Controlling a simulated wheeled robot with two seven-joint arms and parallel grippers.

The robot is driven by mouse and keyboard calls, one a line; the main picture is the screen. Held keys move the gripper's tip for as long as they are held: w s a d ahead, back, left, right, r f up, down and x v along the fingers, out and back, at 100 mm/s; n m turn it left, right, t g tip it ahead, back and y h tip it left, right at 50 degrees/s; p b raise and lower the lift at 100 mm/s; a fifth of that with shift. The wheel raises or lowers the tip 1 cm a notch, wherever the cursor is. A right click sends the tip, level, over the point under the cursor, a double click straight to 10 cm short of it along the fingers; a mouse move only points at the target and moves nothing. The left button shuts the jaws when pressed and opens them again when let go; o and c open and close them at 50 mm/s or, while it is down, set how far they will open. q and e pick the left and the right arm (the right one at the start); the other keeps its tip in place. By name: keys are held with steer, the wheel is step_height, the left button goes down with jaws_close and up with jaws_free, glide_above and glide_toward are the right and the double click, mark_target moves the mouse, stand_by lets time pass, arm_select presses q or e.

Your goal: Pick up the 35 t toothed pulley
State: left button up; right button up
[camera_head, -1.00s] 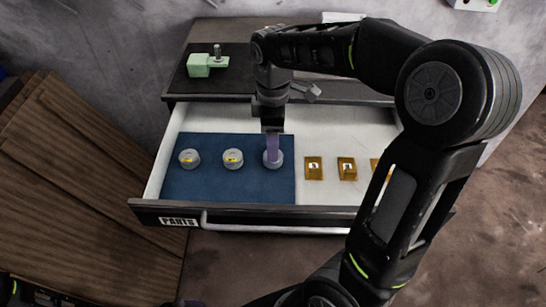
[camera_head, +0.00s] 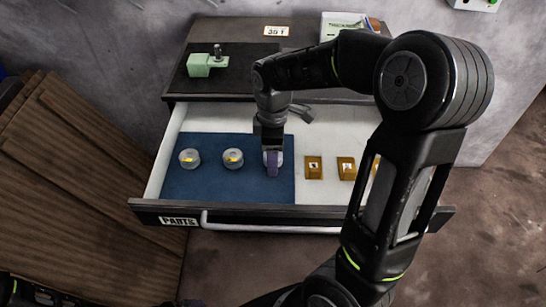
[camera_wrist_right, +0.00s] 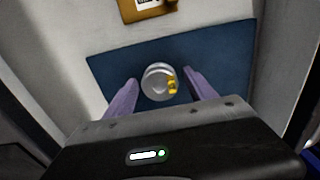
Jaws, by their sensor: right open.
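Three silver toothed pulleys with yellow marks show in the drawer. The left one (camera_head: 189,158) and the middle one (camera_head: 232,158) lie on the blue mat (camera_head: 215,188). The right one (camera_head: 279,157) is mostly hidden behind my right gripper (camera_head: 272,172). I cannot read which pulley is the 35 t one. In the right wrist view, a pulley (camera_wrist_right: 159,82) lies between the two lavender fingers of my right gripper (camera_wrist_right: 160,92), which are open with gaps on both sides.
Amber blocks (camera_head: 313,167) lie on the drawer's white floor right of the mat. The open drawer has a front rail (camera_head: 270,229) labelled PARTS. A green fixture (camera_head: 205,65) stands on the cabinet top behind, near a white number card (camera_head: 276,31). Wooden boards (camera_head: 75,190) lean at left.

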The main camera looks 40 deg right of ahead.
stand_by(0.4)
jaws_close()
stand_by(0.5)
